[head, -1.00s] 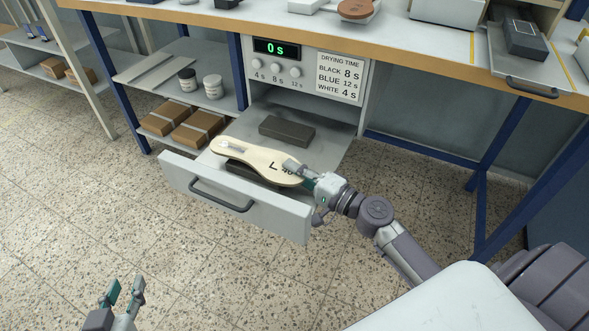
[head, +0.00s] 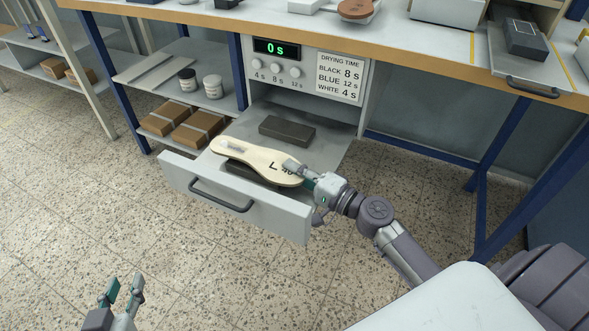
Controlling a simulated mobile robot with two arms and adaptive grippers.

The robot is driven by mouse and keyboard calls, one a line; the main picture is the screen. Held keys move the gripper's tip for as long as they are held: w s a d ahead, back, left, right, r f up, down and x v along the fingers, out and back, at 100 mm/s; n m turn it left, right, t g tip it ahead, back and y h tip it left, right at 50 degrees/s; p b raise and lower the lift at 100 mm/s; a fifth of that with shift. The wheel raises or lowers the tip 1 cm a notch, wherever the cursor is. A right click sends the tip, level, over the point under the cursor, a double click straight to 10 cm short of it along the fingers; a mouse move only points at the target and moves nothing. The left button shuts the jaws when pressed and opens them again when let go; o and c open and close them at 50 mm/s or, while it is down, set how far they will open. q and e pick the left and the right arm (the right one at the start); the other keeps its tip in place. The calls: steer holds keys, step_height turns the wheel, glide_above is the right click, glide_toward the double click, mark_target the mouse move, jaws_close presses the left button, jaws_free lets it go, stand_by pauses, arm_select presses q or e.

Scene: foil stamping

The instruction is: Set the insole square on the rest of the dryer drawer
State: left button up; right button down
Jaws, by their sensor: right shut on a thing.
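The cream insole (head: 250,157), marked "L 40" with a small silvery patch near its left end, lies over the open dryer drawer (head: 270,209). My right gripper (head: 298,170) is shut on the insole's right end. A dark grey block (head: 248,172) shows partly under the insole, and a second dark block (head: 287,130) lies bare behind it in the drawer. I cannot tell whether the insole touches the block under it. My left gripper (head: 124,290) is open and empty over the floor at the lower left.
The drawer's front handle (head: 221,196) faces me. Left shelves hold jars (head: 213,87) and brown boxes (head: 198,131). The worktop edge (head: 420,71) runs above. Floor at left front is clear.

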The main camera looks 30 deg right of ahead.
arm_select(q)
steer(key=shift+f, duration=0.15)
arm_select(e)
steer(key=c, duration=1.2)
jaws_free()
steer(key=f, duration=0.3)
steer(key=shift+s+a+g, duration=0.1)
steer(key=shift+s+g, duration=0.15)
steer(key=shift+g, duration=0.05)
steer(key=shift+s, duration=0.6)
arm_select(q)
steer(key=shift+w+d, duration=0.1)
steer(key=shift+w, duration=0.15)
arm_select(e)
steer(key=r+v, duration=0.2)
steer(key=v, duration=0.8)
steer(key=shift+d, duration=0.55)
steer(key=shift+r, duration=0.2)
